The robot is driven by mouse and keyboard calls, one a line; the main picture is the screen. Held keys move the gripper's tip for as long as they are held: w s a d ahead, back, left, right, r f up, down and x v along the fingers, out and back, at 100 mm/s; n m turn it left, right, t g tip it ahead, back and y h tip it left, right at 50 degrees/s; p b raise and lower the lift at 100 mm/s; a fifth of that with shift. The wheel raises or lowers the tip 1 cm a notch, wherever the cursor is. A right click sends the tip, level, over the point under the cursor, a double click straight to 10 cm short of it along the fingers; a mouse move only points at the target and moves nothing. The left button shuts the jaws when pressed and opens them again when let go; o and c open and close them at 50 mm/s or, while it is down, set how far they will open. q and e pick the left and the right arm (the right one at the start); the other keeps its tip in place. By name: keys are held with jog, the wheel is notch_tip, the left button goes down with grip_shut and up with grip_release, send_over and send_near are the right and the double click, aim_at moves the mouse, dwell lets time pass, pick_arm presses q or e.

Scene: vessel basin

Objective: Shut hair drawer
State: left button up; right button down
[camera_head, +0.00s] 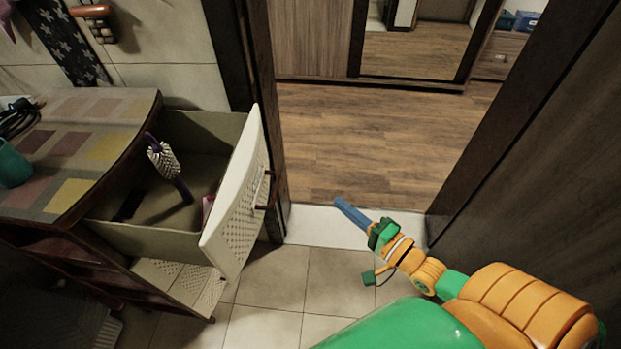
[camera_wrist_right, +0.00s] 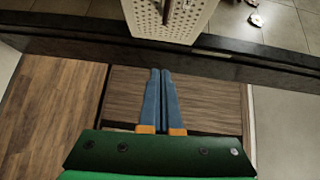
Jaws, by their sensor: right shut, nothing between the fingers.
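The hair drawer (camera_head: 235,195) is pulled well out of the cabinet in the head view, its white perforated front facing right with a dark handle (camera_head: 267,190). A hairbrush with a purple handle (camera_head: 168,168) stands tilted in it, and the rest of its inside is mostly bare. My right gripper (camera_head: 344,206) has blue fingers and is to the right of the drawer front, apart from it. In the right wrist view the fingers (camera_wrist_right: 162,85) are together and empty, and a white perforated panel (camera_wrist_right: 170,18) shows beyond their tips. My left gripper is not in view.
The cabinet top (camera_head: 90,130) at the left carries a teal cup (camera_head: 12,165) and a dark cabled item. Dark door frames stand behind the drawer and at the right (camera_head: 510,110). Open tiled floor (camera_head: 275,280) lies between the drawer and my right arm.

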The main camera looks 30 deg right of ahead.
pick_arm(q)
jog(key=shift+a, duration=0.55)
pick_arm(e)
jog(key=w+a, duration=0.7)
jog(key=w, duration=0.4)
jog(key=shift+w, duration=0.35)
jog(key=shift+a, duration=0.15)
